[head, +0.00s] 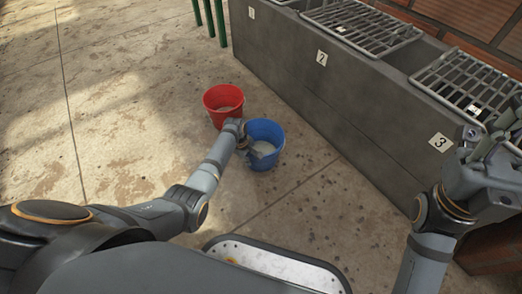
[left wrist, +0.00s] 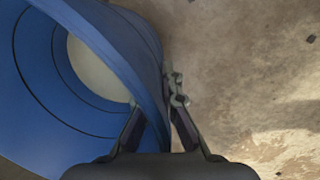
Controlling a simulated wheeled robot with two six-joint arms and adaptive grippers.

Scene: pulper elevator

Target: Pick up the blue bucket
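The blue bucket (head: 267,140) stands on the floor beside the grey block, with a pale patch inside it. My left gripper (head: 249,150) is at its left rim. In the left wrist view, the bucket (left wrist: 95,75) fills the left side, and its wall passes between the fingers of my left gripper (left wrist: 157,118). One finger is inside the bucket and the other outside; whether they press on the wall is unclear. My right gripper (head: 492,135) is raised at the right, over the block's near end, apart from the bucket; its fingers look spread and empty.
A red bucket (head: 222,103) stands close behind and left of the blue one. The long grey block (head: 330,95) with metal grates (head: 360,28) and number labels borders the right. Green legs (head: 210,18) stand at the back. The floor at left is clear.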

